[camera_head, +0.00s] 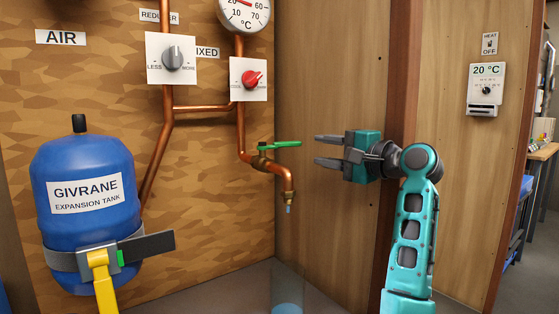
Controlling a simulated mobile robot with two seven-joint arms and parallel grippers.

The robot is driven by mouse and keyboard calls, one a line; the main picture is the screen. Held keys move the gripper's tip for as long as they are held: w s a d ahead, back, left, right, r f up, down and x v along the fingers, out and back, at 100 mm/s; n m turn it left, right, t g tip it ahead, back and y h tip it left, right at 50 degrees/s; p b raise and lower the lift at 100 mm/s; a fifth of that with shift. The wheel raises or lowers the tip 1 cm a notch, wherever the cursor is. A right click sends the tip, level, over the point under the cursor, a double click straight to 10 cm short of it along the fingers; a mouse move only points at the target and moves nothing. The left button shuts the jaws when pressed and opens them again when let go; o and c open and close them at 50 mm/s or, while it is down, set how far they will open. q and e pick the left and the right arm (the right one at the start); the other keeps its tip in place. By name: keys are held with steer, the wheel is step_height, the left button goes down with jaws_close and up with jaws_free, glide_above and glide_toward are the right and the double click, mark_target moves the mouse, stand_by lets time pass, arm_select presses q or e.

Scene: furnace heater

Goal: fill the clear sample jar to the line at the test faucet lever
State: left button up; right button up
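The test faucet's green lever (280,144) sticks out to the right from the copper pipe. Below it the brass spout (288,196) points down, with a small pale blue bit at its mouth. A faint clear jar (301,280) appears under the spout at the bottom edge, with a patch of blue (287,309) low in it. Its fill line cannot be made out, and its lower part is cut off. My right gripper (316,150) is open and empty. Its two dark fingers point left, just right of the lever's tip, apparently apart from it. My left gripper is not seen.
A blue expansion tank (85,170) with a grey strap and yellow bracket (103,275) stands at left. Two knob plates, grey (172,57) and red (252,79), and a gauge (245,12) are above. A wooden panel (325,80) stands behind my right gripper; a thermostat (487,88) hangs at right.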

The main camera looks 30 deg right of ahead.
mark_target(292, 145)
steer(key=x, duration=1.2)
steer(key=shift+w+a+b, duration=0.2)
steer(key=shift+w+b, duration=0.15)
steer(key=shift+b, duration=0.05)
jaws_close()
